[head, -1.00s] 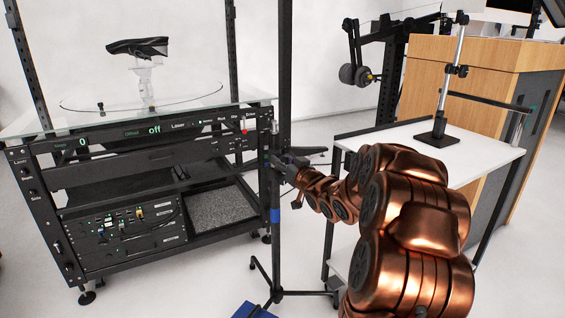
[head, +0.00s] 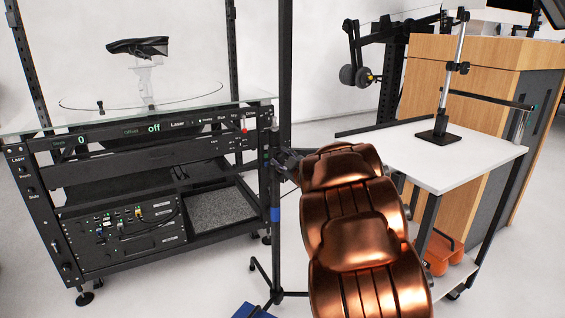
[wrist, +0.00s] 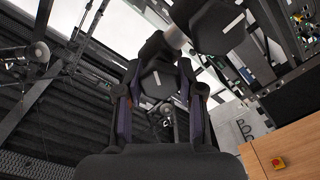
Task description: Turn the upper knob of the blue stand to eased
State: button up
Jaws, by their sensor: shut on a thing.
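The stand is a dark upright pole (head: 275,244) with a blue band (head: 275,214) low on it, right of the rack in the head view. My gripper (wrist: 158,82) is at the pole below the rack's top; in the head view my arm mostly hides it. In the wrist view its two fingers are shut on a dark, faceted knob (wrist: 157,87), one finger on each side. The knob's turn position cannot be read. A second, larger dark faceted part (wrist: 208,25) lies beyond, upper right.
A black equipment rack (head: 150,160) with a glass top stands close left of the pole. A white table (head: 455,160) carrying a small post stand is to the right, before a wooden cabinet (head: 490,70). A blue object (head: 252,311) lies on the floor at the bottom.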

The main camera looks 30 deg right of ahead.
jog(key=n+b, duration=0.1)
jog(key=n, duration=0.3)
jog(key=shift+f, duration=0.1)
jog(key=shift+n+b, duration=0.6)
jog(key=shift+n, duration=0.9)
jog(key=shift+a, duration=0.1)
jog(key=o, duration=1.2)
jog(key=shift+c, duration=0.2)
